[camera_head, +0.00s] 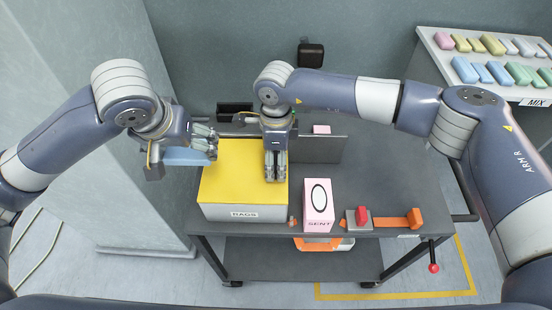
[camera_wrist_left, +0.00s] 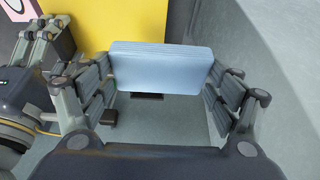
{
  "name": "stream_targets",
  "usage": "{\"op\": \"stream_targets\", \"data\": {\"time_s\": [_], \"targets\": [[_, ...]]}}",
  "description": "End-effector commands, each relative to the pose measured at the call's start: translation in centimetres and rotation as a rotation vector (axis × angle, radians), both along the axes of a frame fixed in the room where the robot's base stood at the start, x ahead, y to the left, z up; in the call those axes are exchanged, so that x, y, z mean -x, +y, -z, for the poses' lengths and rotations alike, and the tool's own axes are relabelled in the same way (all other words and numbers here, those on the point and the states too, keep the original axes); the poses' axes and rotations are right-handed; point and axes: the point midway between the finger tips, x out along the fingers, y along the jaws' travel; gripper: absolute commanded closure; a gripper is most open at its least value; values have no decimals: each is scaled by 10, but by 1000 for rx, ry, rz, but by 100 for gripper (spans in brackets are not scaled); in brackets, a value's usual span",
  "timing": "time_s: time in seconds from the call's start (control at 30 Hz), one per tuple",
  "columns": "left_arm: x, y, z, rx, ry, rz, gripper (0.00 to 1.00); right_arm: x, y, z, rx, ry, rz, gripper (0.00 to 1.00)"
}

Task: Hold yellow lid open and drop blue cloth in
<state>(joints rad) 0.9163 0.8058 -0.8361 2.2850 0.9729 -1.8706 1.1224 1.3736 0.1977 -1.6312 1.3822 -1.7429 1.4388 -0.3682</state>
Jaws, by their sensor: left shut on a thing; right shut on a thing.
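The box labelled RAGS (camera_head: 244,214) stands at the left front of the dark table, with its yellow lid (camera_head: 238,186) on top. How far the lid is raised, if at all, I cannot tell. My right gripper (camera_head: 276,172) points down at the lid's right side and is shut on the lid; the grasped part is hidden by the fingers. My left gripper (camera_head: 200,150) is shut on the folded blue cloth (camera_head: 186,157), behind and left of the lid. In the left wrist view the cloth (camera_wrist_left: 160,70) sits between both fingers, with the yellow lid (camera_wrist_left: 120,20) beyond it.
A pink and white SENT box (camera_head: 319,205) stands right of the RAGS box. A red-topped switch (camera_head: 362,214) and an orange part (camera_head: 414,218) are at the front edge. A dark upright panel (camera_head: 320,150) stands behind. A shelf marked MIX (camera_head: 480,75) holds several coloured packs.

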Motion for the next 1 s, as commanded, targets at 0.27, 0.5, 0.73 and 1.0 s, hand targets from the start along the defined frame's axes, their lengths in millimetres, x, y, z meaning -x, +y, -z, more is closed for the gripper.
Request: {"op": "stream_targets", "data": {"time_s": [0.27, 0.5, 0.73, 1.0], "targets": [[0, 0, 0, 0, 0, 0, 30, 0, -14, 1, 1, 1, 0, 70], [0, 0, 1, 0, 0, 0, 30, 0, -28, 1, 2, 1, -1, 70], [0, 0, 1, 0, 0, 0, 30, 0, -42, 1, 3, 1, 0, 70], [0, 0, 2, 0, 0, 0, 30, 0, -59, 1, 3, 1, 0, 70]]}}
